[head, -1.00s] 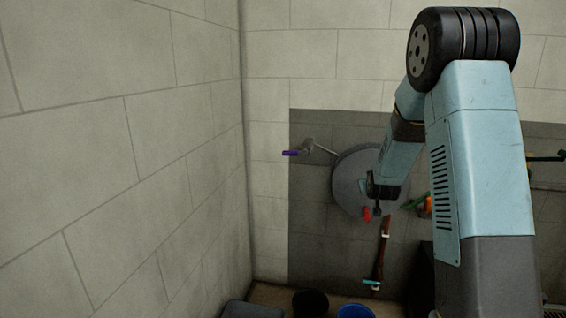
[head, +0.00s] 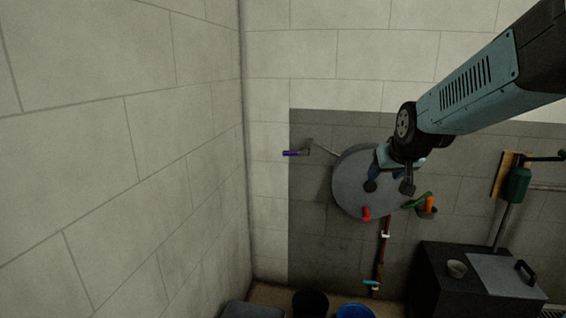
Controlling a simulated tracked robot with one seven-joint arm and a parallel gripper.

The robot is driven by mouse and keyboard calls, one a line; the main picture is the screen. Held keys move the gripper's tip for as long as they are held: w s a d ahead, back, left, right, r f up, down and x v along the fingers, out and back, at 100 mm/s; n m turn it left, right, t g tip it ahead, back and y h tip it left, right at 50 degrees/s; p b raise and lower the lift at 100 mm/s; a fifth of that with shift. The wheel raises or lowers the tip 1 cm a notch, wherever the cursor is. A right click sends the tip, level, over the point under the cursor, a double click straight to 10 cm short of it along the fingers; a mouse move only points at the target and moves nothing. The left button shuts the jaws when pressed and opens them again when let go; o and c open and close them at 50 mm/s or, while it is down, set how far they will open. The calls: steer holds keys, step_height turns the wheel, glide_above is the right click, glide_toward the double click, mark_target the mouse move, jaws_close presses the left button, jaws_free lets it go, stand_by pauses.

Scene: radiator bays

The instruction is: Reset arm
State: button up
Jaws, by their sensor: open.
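My gripper (head: 390,187) is in the head view, right of the middle, with its two dark fingers apart and pointing down. It holds nothing that I can see. It shows in front of a round grey disc (head: 349,195) on the dark wall panel and covers the disc's upper right part. My arm comes in from the upper right edge. I cannot tell how far the gripper is from the disc.
A red handle (head: 367,214) and an orange and green fitting (head: 428,204) show near the disc. A brown pipe (head: 380,262) runs below. A purple-handled tool (head: 292,153) is at the left. A dark cabinet (head: 440,285) stands at lower right; bins (head: 310,303) stand on the floor.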

steer(key=s+a+g, duration=0.1)
steer(key=s+g, duration=0.2)
steer(key=s, duration=1.9)
steer(key=shift+a+r, duration=0.4)
